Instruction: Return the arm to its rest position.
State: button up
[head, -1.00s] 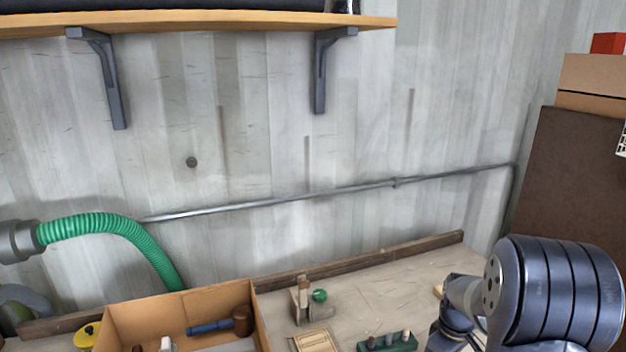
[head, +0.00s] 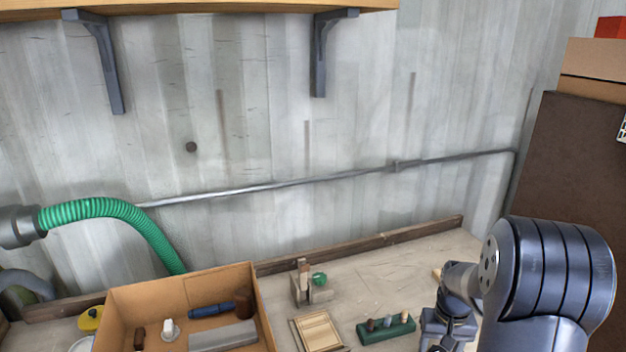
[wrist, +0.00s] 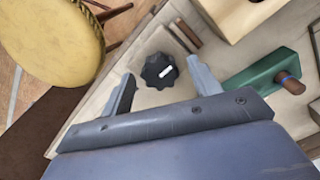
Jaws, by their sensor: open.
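My arm shows at the right of the head view, folded over the right part of the workbench (head: 380,275). My gripper (wrist: 163,85) is seen in the wrist view, with its two fingers apart. A black knob (wrist: 158,70) with a white mark shows between the fingers. It looks to be below them on the bench, and nothing appears to be gripped. The fingertips cannot be made out in the head view.
A cardboard box (head: 180,284) with tools stands at the left. A green rack with pegs (head: 386,328), a slatted wooden piece (head: 320,330) and a small wooden block piece (head: 303,285) sit on the bench. The wrist view shows a yellow-topped stool (wrist: 50,40) beside the bench.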

jog(key=m, duration=1.3)
jog(key=shift+p, duration=0.3)
jog(key=shift+m, duration=0.3)
